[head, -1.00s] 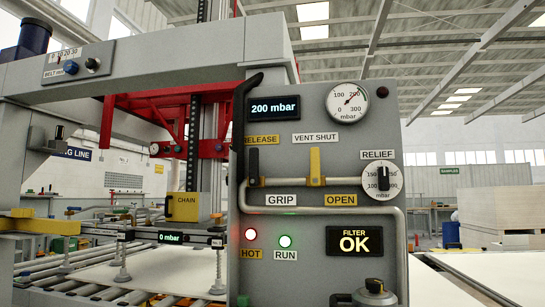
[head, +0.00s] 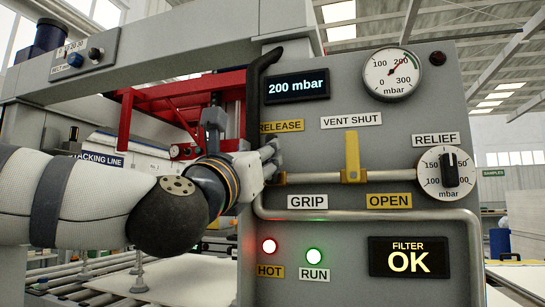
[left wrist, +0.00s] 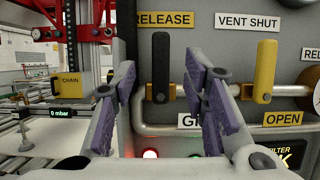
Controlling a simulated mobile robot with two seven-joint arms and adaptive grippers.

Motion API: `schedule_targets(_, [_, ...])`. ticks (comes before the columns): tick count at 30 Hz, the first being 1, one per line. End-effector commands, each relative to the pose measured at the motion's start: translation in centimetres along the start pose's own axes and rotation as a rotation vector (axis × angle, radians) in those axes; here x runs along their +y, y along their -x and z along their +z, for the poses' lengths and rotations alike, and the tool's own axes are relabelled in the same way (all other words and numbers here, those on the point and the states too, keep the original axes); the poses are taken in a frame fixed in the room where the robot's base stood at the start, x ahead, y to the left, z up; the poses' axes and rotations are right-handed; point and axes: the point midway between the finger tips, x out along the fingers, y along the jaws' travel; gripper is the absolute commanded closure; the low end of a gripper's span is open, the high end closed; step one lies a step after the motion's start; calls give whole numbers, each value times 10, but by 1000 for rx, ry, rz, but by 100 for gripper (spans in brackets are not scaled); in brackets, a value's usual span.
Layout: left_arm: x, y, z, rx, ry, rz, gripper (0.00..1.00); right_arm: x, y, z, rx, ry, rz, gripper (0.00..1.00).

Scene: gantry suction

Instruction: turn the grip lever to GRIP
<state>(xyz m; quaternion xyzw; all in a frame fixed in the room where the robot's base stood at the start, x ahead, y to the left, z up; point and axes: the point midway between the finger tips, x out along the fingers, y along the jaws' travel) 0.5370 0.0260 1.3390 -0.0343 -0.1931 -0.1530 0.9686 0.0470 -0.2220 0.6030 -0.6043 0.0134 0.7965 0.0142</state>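The black grip lever (left wrist: 160,68) stands upright between the RELEASE label (left wrist: 165,19) above and the GRIP label (left wrist: 187,121) below, pointing to RELEASE. In the left wrist view my left gripper (left wrist: 164,82) is open, with one purple-padded finger on each side of the lever's line of sight. I cannot tell whether the fingers reach around the lever or stop short of it. In the head view the left gripper (head: 270,158) is at the panel's left side and hides the lever. The GRIP label (head: 307,202) shows there. My right gripper is not in view.
The yellow vent lever (head: 352,155) stands upright to the right, between VENT SHUT and OPEN. A horizontal pipe (head: 370,214) runs below the labels. The relief knob (head: 448,170) is farther right.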

Motion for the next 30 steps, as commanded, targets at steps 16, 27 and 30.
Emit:
schedule_targets(16, [-1,-85,0,1,-7,-3,60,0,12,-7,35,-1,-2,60])
schedule_targets(27, [-1,-85,0,1,-7,-2,96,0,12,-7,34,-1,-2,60])
schedule_targets(30, [-1,-85,0,1,-7,-2,100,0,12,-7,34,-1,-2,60])
